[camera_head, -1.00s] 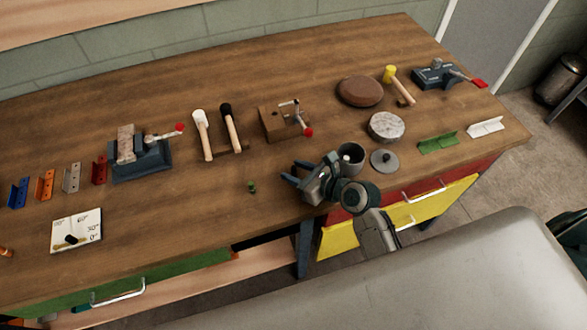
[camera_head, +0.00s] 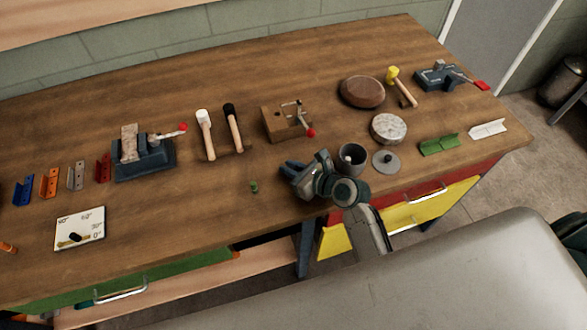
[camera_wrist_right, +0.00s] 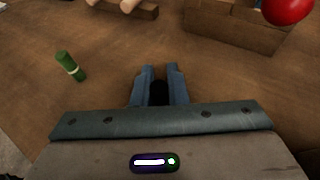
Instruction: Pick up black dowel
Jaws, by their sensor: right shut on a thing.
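My right gripper (camera_head: 288,172) is low over the bench near its front edge. In the right wrist view its two blue-grey fingers (camera_wrist_right: 159,84) are close together, shut on a small black dowel (camera_wrist_right: 158,93). The dowel is mostly hidden between the fingers, and I cannot make it out in the head view. Whether it still touches the bench top is unclear. My left gripper is not in view.
A grey cup (camera_head: 351,165) is close on the right. A wooden block with a red-knobbed clamp (camera_head: 278,128) is behind.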

